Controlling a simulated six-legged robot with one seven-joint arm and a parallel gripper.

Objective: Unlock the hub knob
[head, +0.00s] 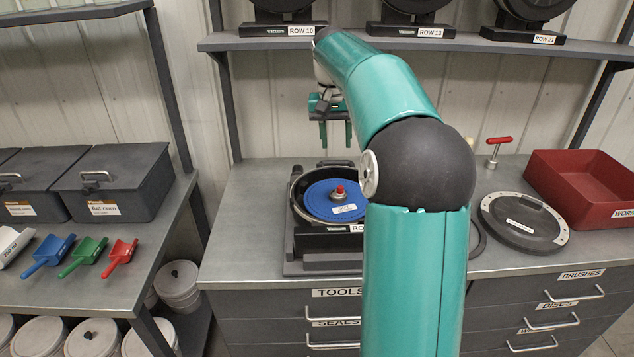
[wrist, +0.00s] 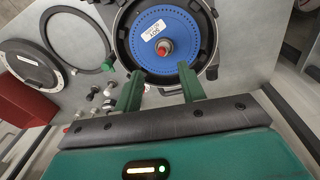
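The hub knob (head: 340,190) is a small red cap on a metal hub at the middle of a blue seed disc (head: 322,206). The disc lies in an open dark round meter housing (head: 297,185) on the bench. In the wrist view the knob (wrist: 164,47) and the disc (wrist: 143,30) show beyond the fingertips. My gripper (head: 336,138) is open and empty, with green fingers pointing down, above and behind the disc in the head view. In the wrist view my gripper (wrist: 160,82) has its fingers apart, with a clear gap between them. Neither finger touches the knob. My arm hides the housing's right side in the head view.
A dark round cover (head: 524,221), a red bin (head: 585,190) and a red-handled tool (head: 497,150) are on the bench at right. A shelf (head: 470,43) with several meters runs behind my arm. Small fittings (wrist: 100,98) lie near the housing. Scoops (head: 83,255) lie at left.

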